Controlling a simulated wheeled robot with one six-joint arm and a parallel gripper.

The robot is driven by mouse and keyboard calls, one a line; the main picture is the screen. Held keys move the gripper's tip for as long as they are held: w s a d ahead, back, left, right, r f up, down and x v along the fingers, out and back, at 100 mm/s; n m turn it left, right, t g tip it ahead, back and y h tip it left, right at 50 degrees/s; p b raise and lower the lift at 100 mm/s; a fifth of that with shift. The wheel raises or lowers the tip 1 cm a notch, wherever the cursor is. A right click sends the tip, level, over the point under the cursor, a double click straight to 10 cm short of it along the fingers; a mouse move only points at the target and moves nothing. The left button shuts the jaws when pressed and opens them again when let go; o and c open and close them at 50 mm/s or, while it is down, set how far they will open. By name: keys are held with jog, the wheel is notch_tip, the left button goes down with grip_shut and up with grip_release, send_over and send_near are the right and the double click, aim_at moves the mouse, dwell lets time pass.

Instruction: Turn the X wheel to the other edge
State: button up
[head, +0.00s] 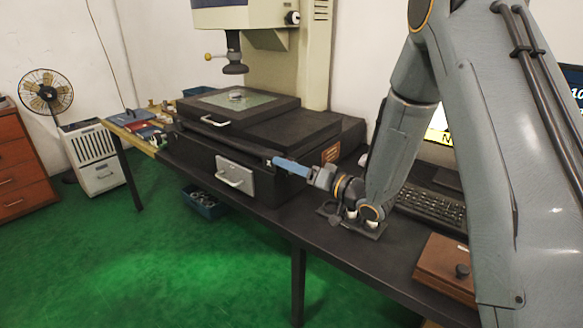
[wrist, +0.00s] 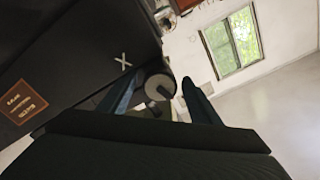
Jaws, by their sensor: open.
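The X wheel (wrist: 154,84) is a grey disc with a dark protruding knob, on the side of the black machine base next to a white X mark (wrist: 122,61). In the head view I cannot make out the wheel at the base's right corner. My gripper (head: 274,161) has its blue fingers at that corner. In the wrist view my gripper (wrist: 158,79) is open, one finger on each side of the wheel. I cannot tell whether either finger touches it. Part of the wheel's lower side is hidden.
The measuring machine's stage (head: 273,117) carries a glass plate with a ring (head: 237,95). A keyboard (head: 430,207) and a wooden box (head: 447,264) lie to the right on the dark table. The green floor in front is open.

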jog(key=c, duration=1.1)
jog(key=shift+o, duration=0.2)
jog(key=n, duration=0.3)
jog(key=shift+n+b, duration=0.35)
jog(key=shift+n, duration=0.05)
jog(key=n+b, duration=0.1)
jog(key=n, duration=0.2)
jog(key=shift+n, duration=0.3)
jog(key=n+b, duration=0.1)
jog(key=n, duration=0.2)
jog(key=shift+n, duration=0.3)
jog(key=shift+n+b, duration=0.85)
jog(key=shift+n, duration=0.65)
